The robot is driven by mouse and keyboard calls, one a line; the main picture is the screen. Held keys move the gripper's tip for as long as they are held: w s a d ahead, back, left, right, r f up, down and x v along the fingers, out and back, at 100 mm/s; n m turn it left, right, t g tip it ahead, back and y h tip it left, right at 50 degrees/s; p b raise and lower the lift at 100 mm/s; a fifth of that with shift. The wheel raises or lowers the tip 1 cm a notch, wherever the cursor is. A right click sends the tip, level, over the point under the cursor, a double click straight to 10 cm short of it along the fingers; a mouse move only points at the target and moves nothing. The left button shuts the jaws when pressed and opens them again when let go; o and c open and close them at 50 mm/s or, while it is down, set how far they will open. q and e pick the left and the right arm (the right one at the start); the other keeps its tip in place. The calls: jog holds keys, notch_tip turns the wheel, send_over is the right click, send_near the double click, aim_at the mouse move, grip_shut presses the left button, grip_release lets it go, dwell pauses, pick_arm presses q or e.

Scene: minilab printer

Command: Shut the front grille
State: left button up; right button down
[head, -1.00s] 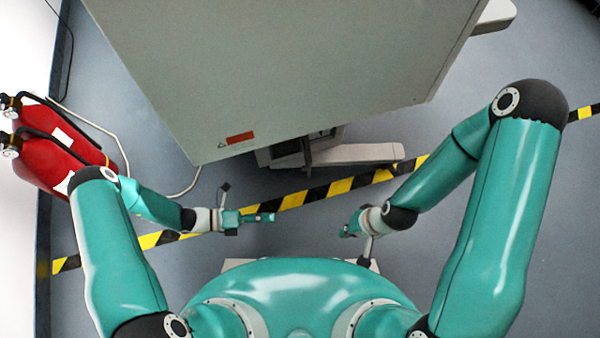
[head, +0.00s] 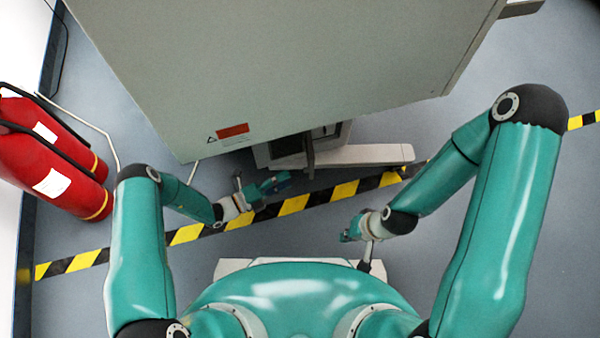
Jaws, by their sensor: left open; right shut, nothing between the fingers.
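The large grey-white printer cabinet (head: 290,70) fills the top of the head view, seen from above. Low at its near side a beige panel (head: 370,155) sticks out to the right. It looks like the front grille standing open, seen edge-on from above. A dark opening (head: 290,146) and a dark upright part show to its left. My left gripper (head: 280,184) is open and empty, just in front of the opening and left of the panel, apparently apart from both. My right gripper (head: 350,234) is shut and empty, below the panel and nearer my body.
Red fire extinguishers (head: 45,150) stand by the left wall. A yellow and black floor stripe (head: 187,234) runs across in front of the cabinet. A pale cable (head: 95,127) lies on the floor at left. The grey floor to the right of the panel is clear.

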pick_arm(q)
jog(key=b+x, duration=0.1)
jog(key=x, duration=0.5)
jog(key=shift+d, duration=0.1)
grip_shut()
